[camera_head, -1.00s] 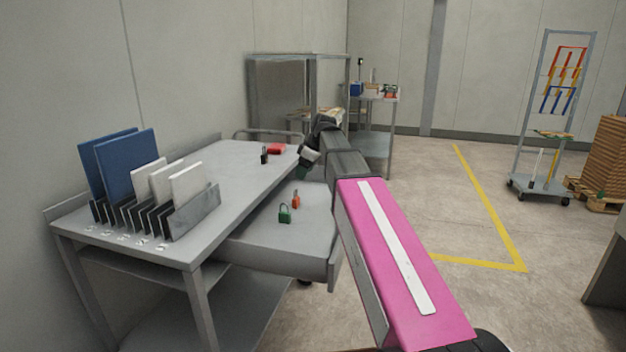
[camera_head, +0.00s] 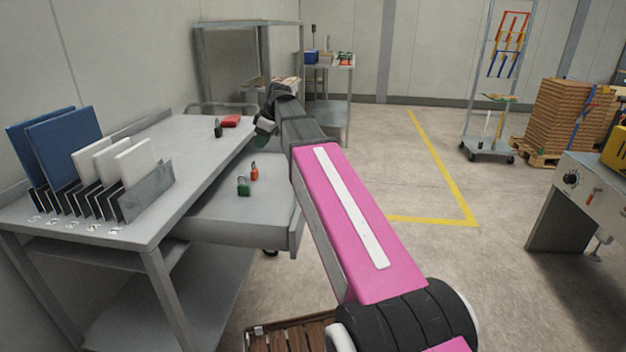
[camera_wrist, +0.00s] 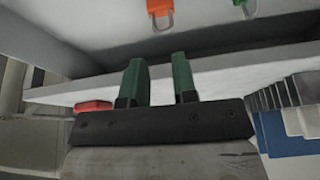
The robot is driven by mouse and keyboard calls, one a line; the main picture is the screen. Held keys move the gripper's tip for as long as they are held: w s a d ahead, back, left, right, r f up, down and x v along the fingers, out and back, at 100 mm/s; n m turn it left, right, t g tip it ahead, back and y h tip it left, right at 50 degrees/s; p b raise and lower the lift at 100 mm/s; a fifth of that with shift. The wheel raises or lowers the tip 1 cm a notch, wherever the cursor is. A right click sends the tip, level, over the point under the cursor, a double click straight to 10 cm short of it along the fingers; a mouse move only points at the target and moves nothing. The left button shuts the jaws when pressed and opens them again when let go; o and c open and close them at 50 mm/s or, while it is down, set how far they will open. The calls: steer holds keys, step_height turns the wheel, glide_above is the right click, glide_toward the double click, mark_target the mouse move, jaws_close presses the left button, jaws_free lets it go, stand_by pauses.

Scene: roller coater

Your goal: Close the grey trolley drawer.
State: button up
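The grey trolley (camera_head: 205,142) stands at the left in the head view. Its grey drawer (camera_head: 222,220) sticks out to the right from under the top. A green padlock (camera_head: 243,186) and an orange padlock (camera_head: 254,171) lie in it. The orange padlock also shows at the top of the wrist view (camera_wrist: 160,10). My gripper (camera_head: 262,136) is at the drawer's far side, beside the trolley top. In the wrist view its green fingers (camera_wrist: 158,82) are apart with nothing visible between them. They overlap a long pale edge; contact cannot be told.
On the trolley top are blue and white panels in a rack (camera_head: 90,170), a red object (camera_head: 230,121) and a black padlock (camera_head: 218,129). A grey shelf (camera_head: 250,60) stands behind. A machine (camera_head: 580,200) is at right. The floor between is clear.

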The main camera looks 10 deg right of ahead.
steer(key=d+m, duration=0.2)
steer(key=d, duration=0.3)
steer(key=d+f+m+t, duration=0.1)
steer(key=d+m, duration=0.2)
steer(key=d, duration=0.2)
steer(key=w+d+m+t, duration=0.1)
steer(key=d+m, duration=0.1)
steer(key=d, duration=0.3)
steer(key=shift+d+f+m, duration=0.15)
steer(key=shift+d+m, duration=0.15)
steer(key=shift+d, duration=0.05)
jaws_close()
steer(key=s+d+f+m+t, duration=0.1)
steer(key=s+d+m+t, duration=0.15)
steer(key=d+m, duration=0.95)
steer(key=w+a+f+n, duration=0.2)
steer(key=w+f+n, duration=0.1)
steer(key=w+f, duration=0.4)
steer(key=shift+w+a+f+n+h, duration=0.2)
steer(key=shift+a+f+n+h, duration=0.1)
steer(key=shift+f, duration=0.15)
steer(key=shift+a, duration=0.1)
glide_above(268, 162)
steer(key=shift+w+a, duration=0.2)
steer(key=shift+s+d, duration=0.1)
